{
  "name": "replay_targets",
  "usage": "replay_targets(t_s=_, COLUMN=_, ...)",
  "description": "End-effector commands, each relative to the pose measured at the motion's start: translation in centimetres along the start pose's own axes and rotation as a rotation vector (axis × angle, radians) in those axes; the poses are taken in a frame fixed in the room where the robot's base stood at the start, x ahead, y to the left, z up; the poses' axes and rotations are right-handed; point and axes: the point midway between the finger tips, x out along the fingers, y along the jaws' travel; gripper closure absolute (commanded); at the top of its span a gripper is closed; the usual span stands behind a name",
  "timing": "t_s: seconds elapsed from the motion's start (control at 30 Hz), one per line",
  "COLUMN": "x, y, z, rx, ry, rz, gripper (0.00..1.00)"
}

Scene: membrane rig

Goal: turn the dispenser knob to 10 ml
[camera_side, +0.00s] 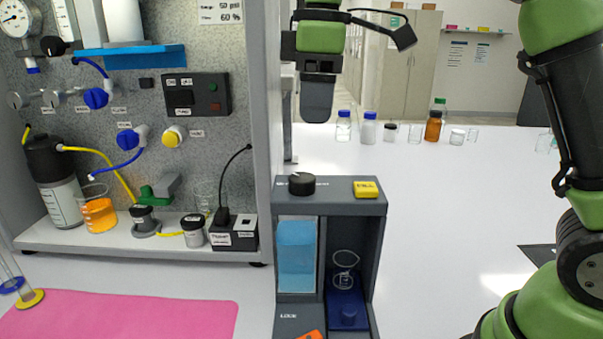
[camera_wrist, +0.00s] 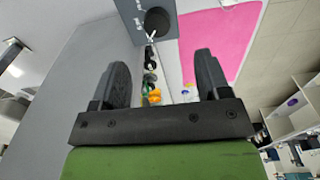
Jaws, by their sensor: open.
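The dispenser (camera_side: 330,209) is a dark grey box with a blue liquid window at its left and an open bay at its right. Its round black knob (camera_side: 301,185) sits on the top left, with a light pointer mark. The scale markings are too small to read. My gripper (camera_side: 318,108) hangs above the dispenser, pointing down, well clear of the knob. In the wrist view my gripper (camera_wrist: 161,75) has its two fingers wide apart with nothing between them. The knob (camera_wrist: 157,22) shows there beyond the fingertips, near the top edge.
A yellow button block (camera_side: 367,188) is right of the knob. A small glass beaker (camera_side: 345,270) stands in the bay. The panel rig (camera_side: 235,60) rises close at left. Several bottles (camera_side: 369,128) stand behind on the white table. A pink mat (camera_side: 120,314) lies front left.

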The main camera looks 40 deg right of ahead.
Motion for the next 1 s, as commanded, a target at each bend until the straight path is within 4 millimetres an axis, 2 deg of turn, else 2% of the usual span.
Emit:
replay_targets(t_s=0.1, x=1.3, y=0.8, z=-1.4, rx=-0.082, ry=-0.042, rz=-0.024, gripper=0.31)
replay_targets(t_s=0.23, x=1.9, y=1.1, z=-1.9, rx=-0.122, ry=-0.059, rz=-0.036, gripper=0.31)
replay_targets(t_s=0.47, x=3.9, y=1.0, z=-1.7, rx=-0.127, ry=-0.063, rz=-0.039, gripper=0.31)
replay_targets(t_s=0.8, x=9.5, y=0.8, z=-1.4, rx=-0.125, ry=-0.060, rz=-0.040, gripper=0.31)
replay_targets(t_s=1.0, x=11.4, y=0.8, z=-1.3, rx=-0.125, ry=-0.057, rz=-0.038, gripper=0.31)
